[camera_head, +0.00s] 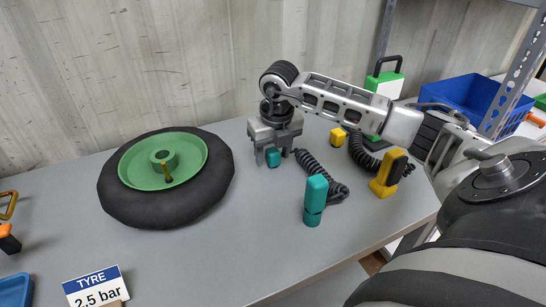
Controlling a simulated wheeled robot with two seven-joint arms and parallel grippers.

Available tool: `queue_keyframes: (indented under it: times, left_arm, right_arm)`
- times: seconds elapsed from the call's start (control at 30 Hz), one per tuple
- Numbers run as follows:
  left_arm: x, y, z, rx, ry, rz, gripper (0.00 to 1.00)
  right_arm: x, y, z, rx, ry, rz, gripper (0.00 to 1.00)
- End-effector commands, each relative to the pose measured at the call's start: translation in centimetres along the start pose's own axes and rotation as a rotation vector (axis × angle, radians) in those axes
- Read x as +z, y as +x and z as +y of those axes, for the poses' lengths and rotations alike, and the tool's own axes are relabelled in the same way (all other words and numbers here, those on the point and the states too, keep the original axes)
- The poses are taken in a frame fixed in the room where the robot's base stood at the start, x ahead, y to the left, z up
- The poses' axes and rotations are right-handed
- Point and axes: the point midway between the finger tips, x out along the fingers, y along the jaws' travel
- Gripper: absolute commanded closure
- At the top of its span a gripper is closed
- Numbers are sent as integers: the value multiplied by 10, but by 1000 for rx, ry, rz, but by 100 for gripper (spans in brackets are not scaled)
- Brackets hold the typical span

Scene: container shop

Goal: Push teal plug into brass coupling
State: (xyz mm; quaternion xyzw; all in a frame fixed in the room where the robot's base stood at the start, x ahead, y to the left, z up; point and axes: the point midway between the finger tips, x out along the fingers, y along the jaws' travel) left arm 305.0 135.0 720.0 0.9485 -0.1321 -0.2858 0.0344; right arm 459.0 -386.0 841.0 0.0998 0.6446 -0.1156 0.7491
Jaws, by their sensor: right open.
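The teal plug (273,157) is a small teal block low on the grey table near the back wall. My right gripper (274,153) points down over it with its jaws open, one finger on each side of the plug. I cannot tell whether the fingers touch it. A black coiled hose (315,176) runs from near the gripper towards an upright teal handle (316,190). A small brass-coloured stem (167,173), possibly the brass coupling, sticks up at the green wheel's hub. My left gripper is not in view.
The black tyre (125,210) with its green wheel lies flat at left. A tyre sign (97,288) stands in front. The front middle is clear.

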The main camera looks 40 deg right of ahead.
Motion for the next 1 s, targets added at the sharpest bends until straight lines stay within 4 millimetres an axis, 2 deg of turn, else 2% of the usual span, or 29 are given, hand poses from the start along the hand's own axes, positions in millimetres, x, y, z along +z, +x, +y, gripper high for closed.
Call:
queue_keyframes:
  times: [0.33, 0.5, 0.83, 1.0]
  left_arm:
    - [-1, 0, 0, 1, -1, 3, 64]
    - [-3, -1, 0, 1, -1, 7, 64]
    - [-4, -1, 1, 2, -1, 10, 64]
    - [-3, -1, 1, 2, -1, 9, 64]
  right_arm:
    - [0, 1, 0, -1, 0, -1, 47]
    - [0, 1, 0, -1, 0, 0, 93]
    - [1, 0, 0, 0, 0, -1, 93]
    - [3, -10, 0, 0, 0, -4, 93]
